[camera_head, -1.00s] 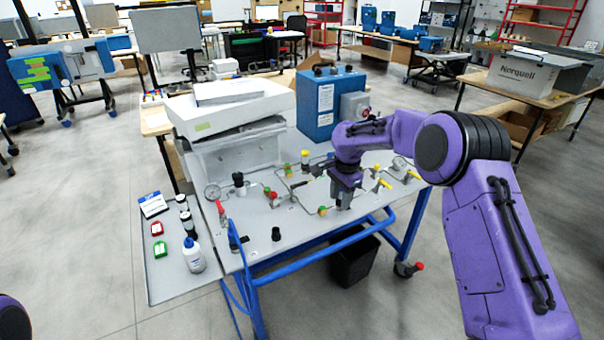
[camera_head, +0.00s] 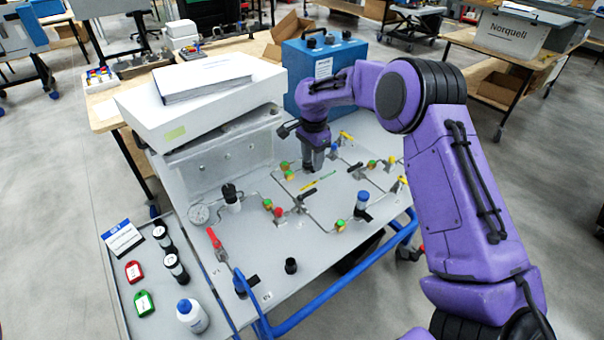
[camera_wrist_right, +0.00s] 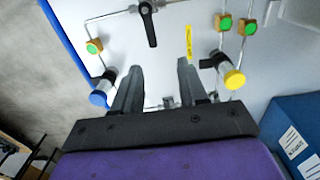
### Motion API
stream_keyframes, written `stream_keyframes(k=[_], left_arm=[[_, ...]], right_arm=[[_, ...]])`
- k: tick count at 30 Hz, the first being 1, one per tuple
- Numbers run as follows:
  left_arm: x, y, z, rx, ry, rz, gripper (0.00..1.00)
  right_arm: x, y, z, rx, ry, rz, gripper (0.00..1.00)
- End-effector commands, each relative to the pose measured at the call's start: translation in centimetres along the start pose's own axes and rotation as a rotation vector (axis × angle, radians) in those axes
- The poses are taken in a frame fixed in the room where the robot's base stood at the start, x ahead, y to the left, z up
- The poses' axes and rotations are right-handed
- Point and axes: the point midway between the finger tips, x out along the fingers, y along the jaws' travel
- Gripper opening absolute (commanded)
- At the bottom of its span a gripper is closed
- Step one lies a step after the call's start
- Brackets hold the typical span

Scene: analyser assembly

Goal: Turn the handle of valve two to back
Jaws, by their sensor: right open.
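A grey valve panel (camera_head: 262,268) fills the middle of the head view, with thin pipes and several handles. A black lever handle (camera_head: 307,193) sits near the panel's centre, and another black handle (camera_head: 355,168) lies to its right. I cannot read which is valve two. My right gripper (camera_head: 317,166) is over the back of the panel, pointing down, behind these handles. In the right wrist view its fingers (camera_wrist_right: 159,70) are open with nothing between them. A black lever handle (camera_wrist_right: 149,25) lies beyond the fingertips, apart from them. My left gripper is out of view.
A red-handled valve (camera_head: 216,242) stands at the panel's left. Blue-capped (camera_wrist_right: 98,96) and yellow-capped (camera_wrist_right: 233,79) cylinders flank the fingers. A blue box (camera_head: 300,72) and white box (camera_head: 200,112) stand behind. A side tray (camera_head: 142,270) holds a bottle and tags.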

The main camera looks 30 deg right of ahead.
Motion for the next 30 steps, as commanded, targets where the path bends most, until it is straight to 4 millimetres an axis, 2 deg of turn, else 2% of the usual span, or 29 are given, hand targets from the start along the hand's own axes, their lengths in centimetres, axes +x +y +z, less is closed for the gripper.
stream_keyframes(k=[5, 12, 15, 19, 26, 27, 30], left_arm=[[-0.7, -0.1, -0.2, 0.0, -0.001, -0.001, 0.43], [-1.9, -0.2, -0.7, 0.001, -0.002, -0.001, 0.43], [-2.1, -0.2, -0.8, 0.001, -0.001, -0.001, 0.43], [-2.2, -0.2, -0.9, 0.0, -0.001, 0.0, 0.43], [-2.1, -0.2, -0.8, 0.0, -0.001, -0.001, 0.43], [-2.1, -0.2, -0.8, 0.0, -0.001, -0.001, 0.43], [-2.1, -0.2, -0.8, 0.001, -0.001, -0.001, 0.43]], right_arm=[[2.4, 0.6, 0.0, 0.001, -0.002, -0.001, 0.43], [8.0, 0.1, 0.0, 0.001, -0.001, 0.006, 0.43], [9.5, -0.1, 0.0, 0.001, -0.001, 0.005, 0.43], [10.5, -0.1, 0.0, 0.0, 0.0, 0.004, 0.43], [10.6, -0.1, 0.0, 0.0, 0.0, 0.003, 0.43], [10.6, -0.1, 0.0, 0.0, 0.0, 0.003, 0.3], [10.6, -0.1, 0.0, 0.0, 0.0, 0.004, 0.0]])
